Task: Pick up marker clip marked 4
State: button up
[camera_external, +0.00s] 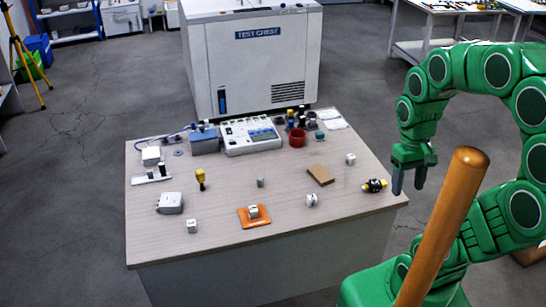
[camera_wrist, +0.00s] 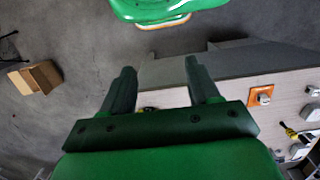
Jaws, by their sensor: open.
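Several small whitish pieces that could be marker clips stand on the table: one at the front left (camera_external: 192,226), one on an orange pad (camera_external: 243,222), one right of the pad (camera_external: 312,200) and one near the right edge (camera_external: 350,158). Their marks are too small to read, so I cannot tell which is marked 4. My gripper (camera_external: 408,184) is open and empty, beyond the table's right edge. In the wrist view, my gripper (camera_wrist: 160,68) has nothing between its fingers, and the orange pad (camera_wrist: 254,101) lies to their right.
A wooden pole (camera_external: 440,230) rises in the right foreground. A large white chest (camera_external: 255,65) stands behind the table.

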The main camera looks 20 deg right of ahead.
jog(key=n+h, duration=1.1)
jog(key=n, duration=0.2)
send_over(351, 156)
jog(key=s, duration=0.8)
notch_tip(351, 156, down, 12)
jog(key=w+a+f+n+t, duration=0.1)
jog(key=w+a+f+n, duration=0.1)
jog(key=f, duration=0.1)
jog(key=w+a+f+n+t+h, duration=0.1)
jog(key=w+a+f+n, duration=0.1)
jog(key=f, duration=0.2)
jog(key=w+a+f+n+t+h, duration=0.1)
jog(key=w+a+f+n, duration=0.1)
jog(key=a+f, duration=0.1)
jog(key=shift+w+f, duration=0.4)
jog(key=shift+f, duration=0.1)
jog(key=shift+d+f+h, duration=0.1)
jog(key=shift+f+h, duration=0.05)
jog(key=shift+h, duration=0.15)
jog(key=shift+w+x, duration=0.15)
jog(key=shift+x, duration=1.75)
jog(key=shift+w+x, duration=0.15)
jog(key=shift+x, duration=1.75)
jog(key=shift+f, duration=0.1)
jog(key=shift+c, duration=0.4)
